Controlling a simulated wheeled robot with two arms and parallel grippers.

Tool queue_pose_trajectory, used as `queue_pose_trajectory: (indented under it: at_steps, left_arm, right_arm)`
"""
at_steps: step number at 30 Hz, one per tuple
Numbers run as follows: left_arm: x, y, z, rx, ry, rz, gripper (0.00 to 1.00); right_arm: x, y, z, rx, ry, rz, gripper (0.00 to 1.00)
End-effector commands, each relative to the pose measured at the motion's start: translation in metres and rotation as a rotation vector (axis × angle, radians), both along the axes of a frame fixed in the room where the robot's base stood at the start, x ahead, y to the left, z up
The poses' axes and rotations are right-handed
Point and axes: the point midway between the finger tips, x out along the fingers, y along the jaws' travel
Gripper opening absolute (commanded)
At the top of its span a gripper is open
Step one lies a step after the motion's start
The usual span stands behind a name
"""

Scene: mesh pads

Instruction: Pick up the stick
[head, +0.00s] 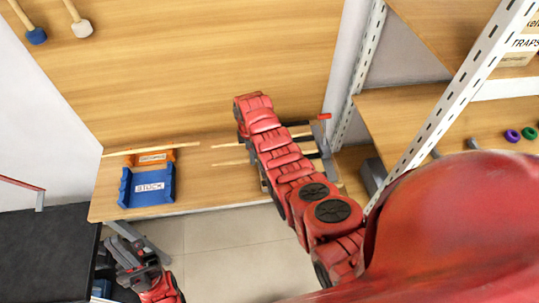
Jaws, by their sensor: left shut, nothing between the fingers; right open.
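My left gripper (128,252) is at the lower left, below the bench's front edge, shut and empty, apart from the sticks. My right arm reaches up over the bench from the right; its gripper cannot be made out behind the arm.
A blue bin (152,188) labelled STOCK stands before an orange bin (160,157). Two mallets, blue (36,36) and white (82,29), are at the top left. A dark surface (40,250) is at lower left. A perforated shelf post (455,85) and shelves stand right.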

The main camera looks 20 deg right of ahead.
Motion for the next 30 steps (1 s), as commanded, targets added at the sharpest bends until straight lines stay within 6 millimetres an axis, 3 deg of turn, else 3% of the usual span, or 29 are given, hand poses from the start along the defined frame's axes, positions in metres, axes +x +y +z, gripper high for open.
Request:
queue_pose_trajectory:
  at_steps: [8,16,25,30]
  left_arm:
    - [0.000,0.000,0.005,0.000,0.000,0.000,0.00]
    - [0.000,0.000,0.005,0.000,0.000,0.000,0.00]
    - [0.000,0.000,0.005,0.000,0.001,0.000,0.00]
    - [0.000,0.000,0.005,0.000,0.001,0.000,0.00]
  right_arm:
    - [-0.001,0.001,-0.015,0.000,0.000,0.001,0.54]
    - [-0.001,0.001,-0.017,0.000,-0.001,0.001,0.54]
    - [-0.001,0.001,-0.016,0.000,-0.001,0.001,0.00]
    - [-0.001,0.001,-0.016,0.000,-0.001,0.001,0.00]
